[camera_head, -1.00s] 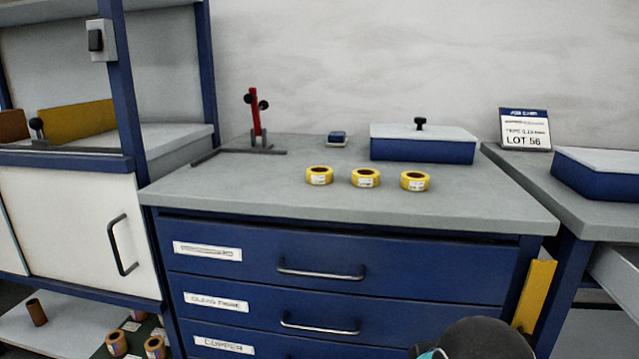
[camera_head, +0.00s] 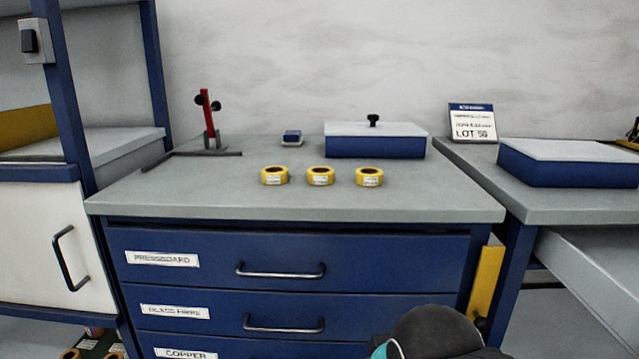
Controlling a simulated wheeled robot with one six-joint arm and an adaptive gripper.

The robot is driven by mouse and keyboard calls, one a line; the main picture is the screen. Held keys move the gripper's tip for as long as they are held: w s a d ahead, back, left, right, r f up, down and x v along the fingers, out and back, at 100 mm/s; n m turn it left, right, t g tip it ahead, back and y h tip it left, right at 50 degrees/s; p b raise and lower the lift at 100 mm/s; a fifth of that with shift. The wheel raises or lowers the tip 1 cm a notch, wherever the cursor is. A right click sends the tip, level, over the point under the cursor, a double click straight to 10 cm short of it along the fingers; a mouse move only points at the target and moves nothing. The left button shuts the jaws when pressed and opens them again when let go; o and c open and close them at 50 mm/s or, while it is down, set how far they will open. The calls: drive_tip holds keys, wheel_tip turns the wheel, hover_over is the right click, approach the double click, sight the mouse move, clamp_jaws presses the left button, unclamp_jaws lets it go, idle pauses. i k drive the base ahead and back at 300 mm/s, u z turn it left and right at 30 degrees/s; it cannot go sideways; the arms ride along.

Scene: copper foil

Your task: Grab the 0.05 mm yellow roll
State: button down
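Three yellow rolls stand in a row on the grey top of the blue drawer cabinet: a left roll (camera_head: 274,176), a middle roll (camera_head: 320,176) and a right roll (camera_head: 369,177). Each has a white label on its front and a dark open core. The label print is too small to read, so I cannot tell which one is 0.05 mm. A dark rounded part of my own arm shows at the bottom edge, right of centre. My gripper is not in view.
A blue box with a grey lid (camera_head: 375,141) stands behind the rolls. Drawer handles (camera_head: 281,270) stick out in front. The cabinet top (camera_head: 200,190) is clear around the rolls.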

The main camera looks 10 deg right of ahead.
sight(369, 177)
drive_tip(key=u, duration=2.05)
drive_tip(key=k, duration=0.55)
drive_tip(key=z, duration=1.4)
